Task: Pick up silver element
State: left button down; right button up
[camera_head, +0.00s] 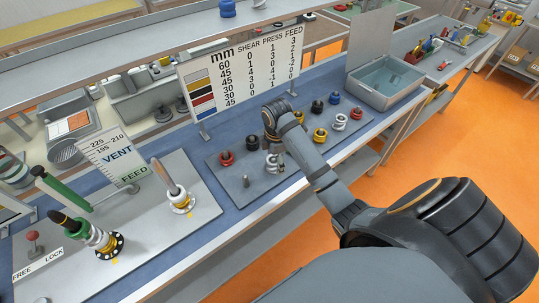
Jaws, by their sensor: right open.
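My right arm reaches in from the lower right over the grey board (222,168). Its gripper (277,150) points down at the board's near-middle part and is small and partly hidden by its own wrist. A silver ring-like element (271,164) stands on the board right at the fingertips; I cannot tell whether they touch it. The jaws are open. Another silver-white element (341,122) stands farther right on the board. My left gripper is not in view.
Red (226,158), black (317,107), blue (334,98) and yellow (320,134) elements stand on the board. A small post (246,181) stands at its left. A sign (240,70) rises behind, a grey bin (385,82) sits right, and a fixture plate (150,222) with rods lies left.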

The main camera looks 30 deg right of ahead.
aim_at(273, 159)
jog(key=w+d+r+n, duration=0.1)
jog(key=r, duration=0.1)
jog(key=w+d+r+n, duration=0.1)
jog(key=w+n, duration=0.1)
jog(key=shift+w+d+r+g, duration=0.15)
jog(key=shift+w+r+g, duration=0.15)
jog(key=shift+r, duration=0.05)
jog(key=shift+w+n, duration=0.2)
jog(key=shift+n, duration=0.1)
jog(key=shift+f+b, duration=0.45)
jog(key=f+b, duration=0.4)
jog(key=shift+s, duration=0.2)
jog(key=shift+w+f+b, duration=0.1)
jog(key=shift+f+b, duration=0.25)
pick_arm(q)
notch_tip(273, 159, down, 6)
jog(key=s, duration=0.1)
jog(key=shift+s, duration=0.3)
pick_arm(e)
jog(key=shift+w, duration=0.1)
notch_tip(273, 159, down, 5)
jog(key=b, duration=0.4)
jog(key=shift+r, duration=0.15)
jog(key=shift+f, duration=0.2)
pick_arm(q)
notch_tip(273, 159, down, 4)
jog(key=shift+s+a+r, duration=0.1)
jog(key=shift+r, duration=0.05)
pick_arm(e)
jog(key=shift+r, duration=0.15)
